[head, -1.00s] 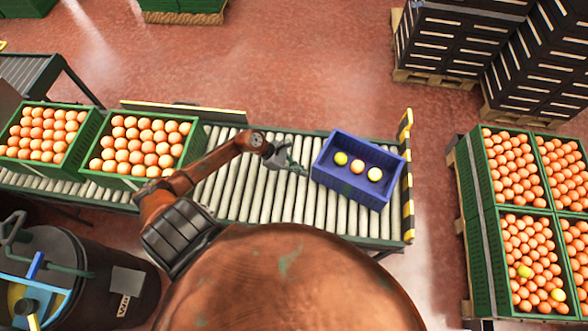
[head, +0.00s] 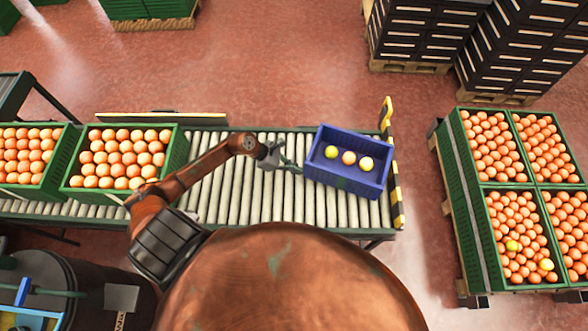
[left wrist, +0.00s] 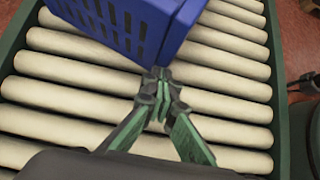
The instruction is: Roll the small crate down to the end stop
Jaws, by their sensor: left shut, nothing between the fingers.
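The small blue crate (head: 346,183) sits on the roller conveyor (head: 240,205) near its right end, turned a little askew. It holds three fruits, two yellow and one orange. The black-and-yellow end stop (head: 396,190) stands at the conveyor's right end, very close to the crate's right side; I cannot tell whether they touch. My left gripper (head: 297,169) is shut and empty, at the crate's left side. In the left wrist view the shut fingertips (left wrist: 160,76) are at the crate's lower corner (left wrist: 150,50); contact is unclear. My right gripper is not in view.
Two green crates of oranges (head: 120,160) stand on the conveyor's left part. Bare rollers lie between them and the blue crate. A pallet of orange-filled green crates (head: 484,210) stands right, past a strip of floor. Black crate stacks (head: 425,35) stand at the back.

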